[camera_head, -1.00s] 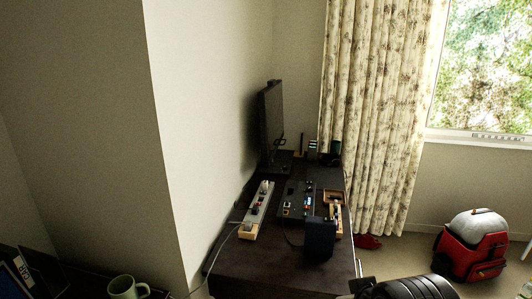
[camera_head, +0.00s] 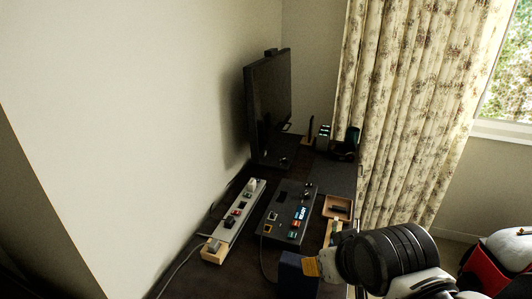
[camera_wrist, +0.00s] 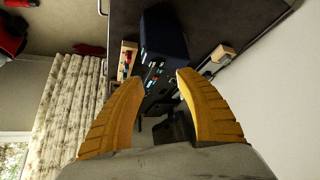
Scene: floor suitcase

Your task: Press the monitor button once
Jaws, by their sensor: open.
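The black monitor (camera_head: 268,105) stands at the back of the dark desk, beside the wall, seen at a steep angle. I cannot make out which button belongs to it; its base has a small round detail too small to read. A black control box (camera_head: 284,208) with a lit display and several coloured buttons lies on the desk in front of it. My gripper (camera_head: 313,267) is at the desk's near right, beside the dark blue box. In the wrist view my gripper's yellow fingers (camera_wrist: 161,78) are spread apart and empty, with the control box partly showing beyond them.
A power strip (camera_head: 238,212) with plugs and a cable lies left of the control box. A dark blue box (camera_head: 292,277) stands at the near edge. A wooden tray (camera_head: 338,208) lies to the right. A red backpack (camera_head: 487,268) is on the floor at right.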

